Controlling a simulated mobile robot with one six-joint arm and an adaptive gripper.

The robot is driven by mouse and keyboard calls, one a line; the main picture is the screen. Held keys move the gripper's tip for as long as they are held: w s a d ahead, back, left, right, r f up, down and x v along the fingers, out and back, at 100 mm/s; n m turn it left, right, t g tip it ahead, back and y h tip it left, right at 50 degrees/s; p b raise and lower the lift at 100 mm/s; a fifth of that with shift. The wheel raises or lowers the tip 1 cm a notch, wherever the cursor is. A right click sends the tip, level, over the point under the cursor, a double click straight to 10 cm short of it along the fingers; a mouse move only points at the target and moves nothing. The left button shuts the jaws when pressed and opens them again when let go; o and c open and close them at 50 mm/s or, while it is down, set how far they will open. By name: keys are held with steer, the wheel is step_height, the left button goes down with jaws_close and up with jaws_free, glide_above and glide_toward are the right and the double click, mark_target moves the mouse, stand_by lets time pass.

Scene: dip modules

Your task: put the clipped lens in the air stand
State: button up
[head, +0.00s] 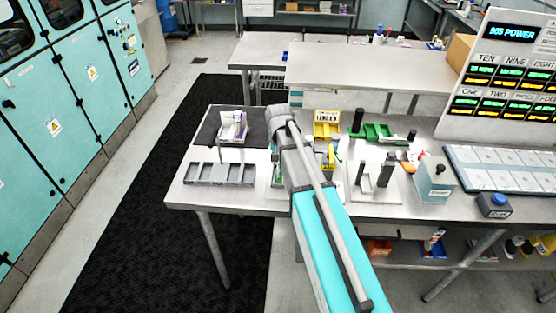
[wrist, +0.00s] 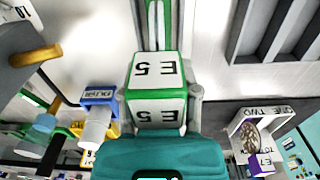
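My gripper (wrist: 160,100) is at the centre of the wrist view, with its grey fingers on both sides of a white block with green edges marked E 5 (wrist: 155,72). The fingers lie close along the block; whether they press on it is unclear. A green strip with a metal middle (wrist: 154,22) runs beyond the block. In the head view my arm covers the gripper and most of the block's surroundings. I cannot pick out the clipped lens or the air stand with certainty. A white and purple box (wrist: 252,135) with a round speckled part shows at right in the wrist view.
A grey compartment tray (head: 220,173) and the white and purple box (head: 232,127) on a dark mat (head: 208,138) stand left of my arm. A yellow box (head: 327,117), green tray (head: 378,132), white stand with dark posts (head: 378,196) and grey-teal box (head: 437,184) crowd the right.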

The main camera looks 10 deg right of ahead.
steer(key=o, duration=0.3)
steer(key=shift+r, duration=0.15)
step_height(320, 180, up, 12)
steer(key=p, duration=1.2)
stand_by(0.3)
steer(key=shift+s, duration=0.1)
stand_by(0.6)
steer(key=s+n, duration=0.1)
steer(key=s, duration=0.5)
steer(key=s+n, duration=0.1)
steer(key=s, duration=0.4)
steer(key=s+a+n, duration=0.1)
steer(key=s, duration=0.5)
steer(key=shift+s+n, duration=0.3)
